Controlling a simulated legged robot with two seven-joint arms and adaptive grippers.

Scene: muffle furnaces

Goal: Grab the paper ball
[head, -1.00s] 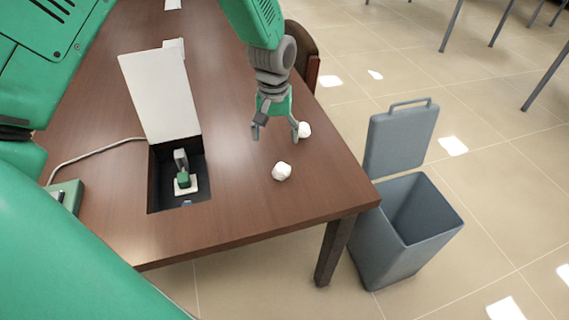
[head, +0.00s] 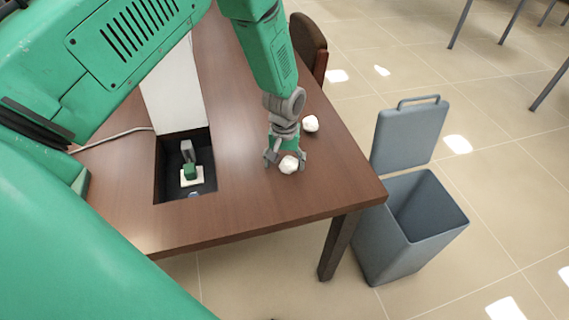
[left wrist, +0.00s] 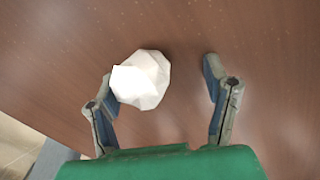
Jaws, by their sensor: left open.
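A white crumpled paper ball (head: 288,165) lies on the brown table, and my left gripper (head: 286,160) is over it with its fingers open on either side. In the left wrist view the ball (left wrist: 141,80) sits between the open fingers (left wrist: 157,88), close to the left finger and apart from the right one. I cannot tell whether the left finger touches it. A second paper ball (head: 311,123) lies farther back on the table, to the right of the gripper. My right gripper is not in view.
The table (head: 235,215) has a dark recess (head: 168,185) with a small green-and-white fitting, left of the gripper. A grey bin (head: 375,245) with its lid raised stands on the floor beyond the table's right edge. A brown chair (head: 308,45) stands behind.

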